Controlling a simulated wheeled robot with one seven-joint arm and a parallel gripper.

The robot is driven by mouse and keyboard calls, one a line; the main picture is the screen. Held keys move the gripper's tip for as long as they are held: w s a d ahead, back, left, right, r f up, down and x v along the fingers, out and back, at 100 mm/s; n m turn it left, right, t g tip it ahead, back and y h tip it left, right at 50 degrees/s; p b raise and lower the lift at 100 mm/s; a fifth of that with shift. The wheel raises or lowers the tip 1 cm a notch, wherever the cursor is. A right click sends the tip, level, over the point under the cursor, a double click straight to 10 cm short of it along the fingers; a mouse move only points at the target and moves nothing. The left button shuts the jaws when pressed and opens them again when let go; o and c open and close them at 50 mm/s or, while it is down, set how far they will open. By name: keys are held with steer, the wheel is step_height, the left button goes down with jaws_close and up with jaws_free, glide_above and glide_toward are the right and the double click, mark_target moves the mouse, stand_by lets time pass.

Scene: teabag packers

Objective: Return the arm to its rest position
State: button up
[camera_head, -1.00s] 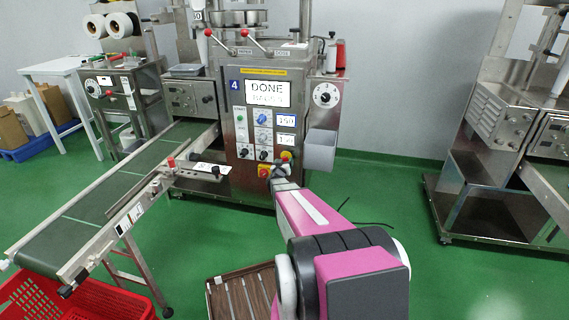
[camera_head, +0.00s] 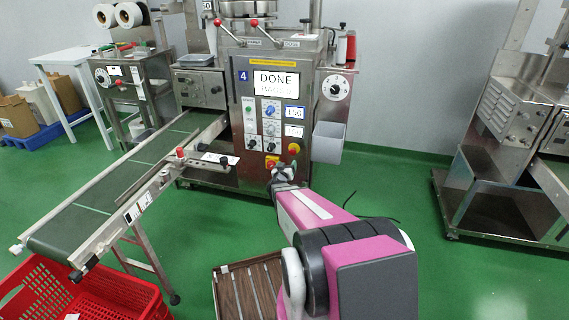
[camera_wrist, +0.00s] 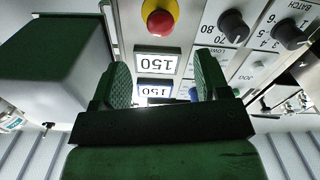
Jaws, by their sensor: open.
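My pink and black arm (camera_head: 330,235) reaches from the lower right of the head view toward the front of a steel packing machine (camera_head: 240,160). The machine's screen (camera_head: 276,84) reads DONE. In the wrist view my gripper (camera_wrist: 161,80) is open, its two green pads apart with nothing between them. In the head view the gripper is small and partly hidden by the arm, just in front of the lower panel.
A conveyor (camera_head: 110,200) runs from the machine to the lower left, above a red crate (camera_head: 95,290). Another machine (camera_head: 505,150) stands right; green floor between is clear.

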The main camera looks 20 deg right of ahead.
steer(key=s+a+r+n+g+y, duration=0.1)
steer(key=s+a+n+g+y, duration=0.1)
steer(key=a+y, duration=0.4)
steer(key=s+a+n+g+y, duration=0.25)
steer(key=a+y, duration=0.25)
steer(key=a, duration=0.3)
steer(key=s+a+r+g, duration=0.1)
steer(key=s+g, duration=0.4)
steer(key=s, duration=0.5)
steer(key=s+a+r+g+h, duration=0.1)
steer(key=s+g, duration=0.4)
steer(key=s, duration=0.5)
steer(key=shift+a+r+m, duration=0.35)
steer(key=shift+a+r, duration=0.25)
steer(key=shift+r, duration=0.05)
